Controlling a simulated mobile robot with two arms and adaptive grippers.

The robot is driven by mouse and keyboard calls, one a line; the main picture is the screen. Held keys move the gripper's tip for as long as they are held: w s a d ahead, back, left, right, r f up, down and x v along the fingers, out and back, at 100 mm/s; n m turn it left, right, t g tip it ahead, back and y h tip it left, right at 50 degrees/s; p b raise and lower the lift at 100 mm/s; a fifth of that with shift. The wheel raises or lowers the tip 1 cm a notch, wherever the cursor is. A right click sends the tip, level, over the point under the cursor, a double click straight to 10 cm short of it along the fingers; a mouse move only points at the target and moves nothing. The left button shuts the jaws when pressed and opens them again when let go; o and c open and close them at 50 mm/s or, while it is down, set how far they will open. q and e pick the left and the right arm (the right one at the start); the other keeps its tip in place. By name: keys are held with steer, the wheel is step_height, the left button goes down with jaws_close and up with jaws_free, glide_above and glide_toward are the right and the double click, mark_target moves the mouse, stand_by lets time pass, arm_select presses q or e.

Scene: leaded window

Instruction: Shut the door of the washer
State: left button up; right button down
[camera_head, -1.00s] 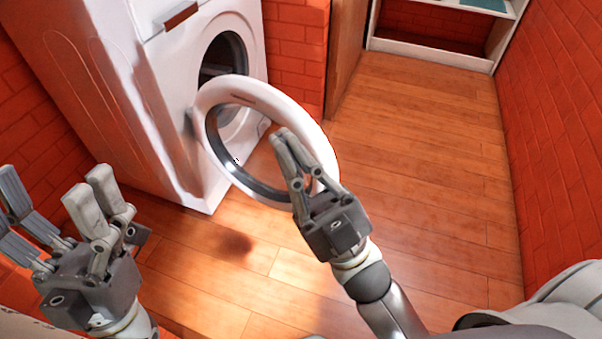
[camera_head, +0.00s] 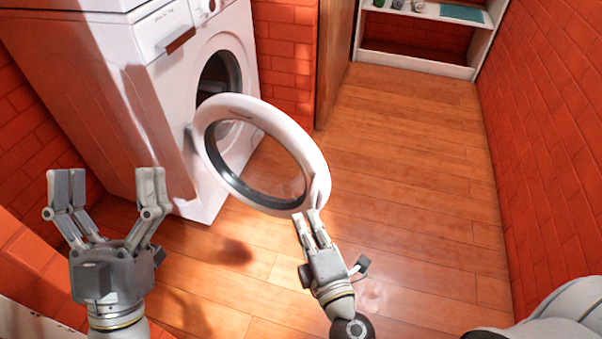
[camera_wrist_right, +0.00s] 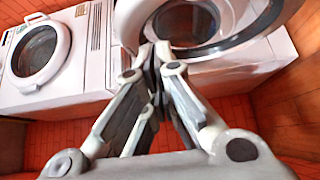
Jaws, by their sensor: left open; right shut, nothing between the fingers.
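The white washer (camera_head: 180,110) stands at the upper left of the head view, its dark drum opening showing. Its round door (camera_head: 311,165), a white ring with a glass centre, is swung wide open, hinged at its left side. My right gripper (camera_head: 312,214) is shut and empty, its fingertips at the lower right rim of the door; I cannot tell if they touch. In the right wrist view the shut fingers (camera_wrist_right: 158,52) point toward the door ring (camera_wrist_right: 262,30). My left gripper (camera_head: 108,180) is open and empty, left of the door and in front of the washer's side.
A second round-doored white machine (camera_wrist_right: 38,55) shows at the left of the right wrist view. A white shelf unit (camera_head: 418,62) stands at the back. A red brick wall (camera_head: 545,140) bounds the right. The wooden floor (camera_head: 410,150) between is clear.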

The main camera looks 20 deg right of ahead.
steer(key=p, duration=0.3)
glide_toward(294, 160)
steer(key=s+a, duration=0.3)
arm_select(q)
step_height(294, 160, down, 20)
steer(key=w+a+g+y+p, duration=0.1)
steer(key=g+y, duration=0.3)
steer(key=g, duration=0.8)
steer(key=shift+w+a+r+g+p, duration=0.3)
steer(key=shift+w+a, duration=0.2)
steer(key=shift+w, duration=0.3)
arm_select(e)
steer(key=shift+w+d, duration=0.5)
steer(key=shift+w, duration=0.75)
steer(key=shift+w+d, duration=0.45)
steer(key=shift+w, duration=0.85)
steer(key=shift+w+d, duration=0.5)
steer(key=shift+w, duration=0.75)
